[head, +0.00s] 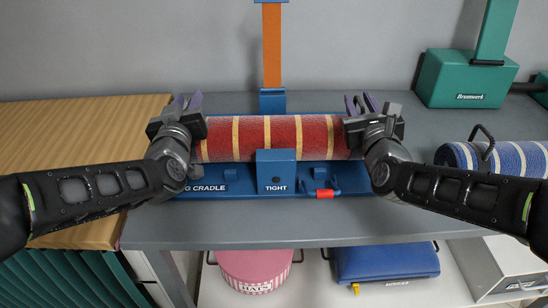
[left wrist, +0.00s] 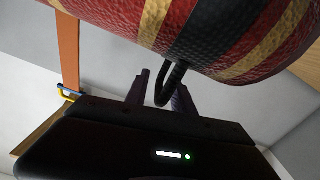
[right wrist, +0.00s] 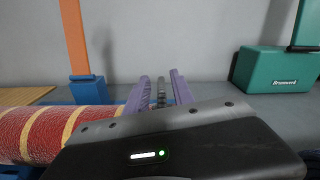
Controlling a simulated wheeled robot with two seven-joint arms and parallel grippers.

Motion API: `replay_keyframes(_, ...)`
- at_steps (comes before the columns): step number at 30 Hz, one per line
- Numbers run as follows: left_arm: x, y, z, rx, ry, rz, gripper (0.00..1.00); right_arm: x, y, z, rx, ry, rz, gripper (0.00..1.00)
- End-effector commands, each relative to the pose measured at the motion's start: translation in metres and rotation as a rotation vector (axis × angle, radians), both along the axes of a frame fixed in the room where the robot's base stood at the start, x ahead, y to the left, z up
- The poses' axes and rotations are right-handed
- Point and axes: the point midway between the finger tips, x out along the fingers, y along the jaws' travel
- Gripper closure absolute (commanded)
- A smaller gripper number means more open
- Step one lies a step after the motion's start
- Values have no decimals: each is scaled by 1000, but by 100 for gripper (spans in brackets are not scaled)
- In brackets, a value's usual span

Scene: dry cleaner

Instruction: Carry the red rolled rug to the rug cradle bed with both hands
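The red rolled rug (head: 265,138), with cream and dark stripes, lies level along the blue rug cradle bed (head: 232,182), behind its front "TIGHT" block; its underside contact is hidden. My left gripper (head: 188,102) is at the rug's left end. In the left wrist view its fingers (left wrist: 158,95) stand apart around a black handle loop (left wrist: 164,88) under the rug (left wrist: 215,30). My right gripper (head: 363,104) is at the right end. In the right wrist view its purple fingers (right wrist: 160,88) are spread, with a dark handle between them and gaps on both sides.
An orange strap post (head: 272,45) rises behind the cradle. A red-handled latch (head: 325,193) is on its front. A green Brunwerk box (head: 462,80) and a blue striped roll (head: 511,158) stand at right. A wooden surface (head: 80,140) adjoins the grey table (head: 400,230) at left.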

Motion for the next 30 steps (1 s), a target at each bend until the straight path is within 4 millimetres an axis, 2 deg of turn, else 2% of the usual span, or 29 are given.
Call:
replay_keyframes(11,-4,0,0,1,1,-1,66,0,-1,1,1,-1,-2,66)
replay_keyframes(14,-13,-1,0,0,0,-1,66,0,-1,1,1,-1,-2,66)
replay_keyframes(24,-65,-3,0,0,0,-1,66,0,-1,1,1,-1,-2,66)
replay_keyframes(30,-76,-4,0,0,0,0,66,0,-1,1,1,-1,-2,66)
